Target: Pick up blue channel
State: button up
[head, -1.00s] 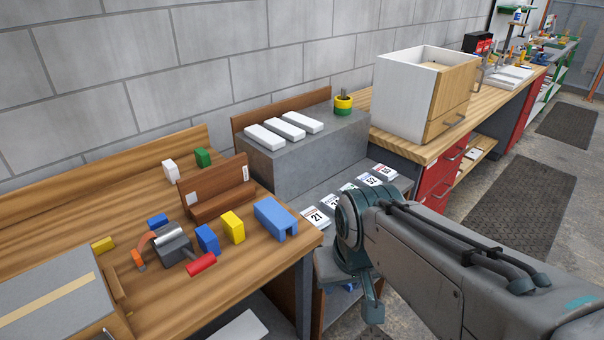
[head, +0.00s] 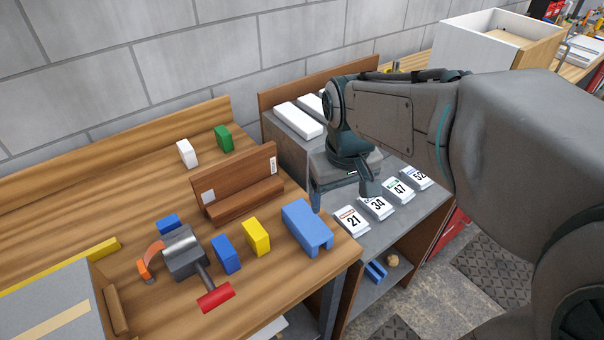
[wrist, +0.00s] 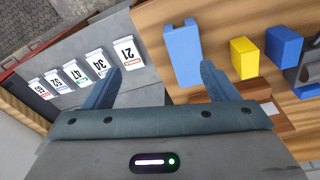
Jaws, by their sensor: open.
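The blue channel (head: 307,226) is an upside-down U-shaped block near the right edge of the wooden table (head: 190,203). In the wrist view the channel (wrist: 183,52) lies beyond the fingertips, nearer the right finger. My gripper (head: 343,192) is open and empty, above and just right of the channel over the gap toward the grey shelf. The wrist view also shows my gripper (wrist: 161,73) with its two fingers spread apart. The fingers do not appear to touch the channel.
A brown wooden holder (head: 240,190) stands behind. Numbered cards (head: 351,221) lie on the grey shelf to the right. White bars (head: 298,120) lie on the raised grey block.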

aim_at(306, 220)
jog(key=w+a+n+g, duration=0.1)
jog(key=w+a+n, duration=0.2)
jog(key=w+a, duration=0.25)
jog(key=f, duration=0.9)
jog(key=s+f, duration=0.1)
jog(key=f, duration=0.4)
jog(key=shift+a, duration=0.2)
jog(key=c, duration=1.1)
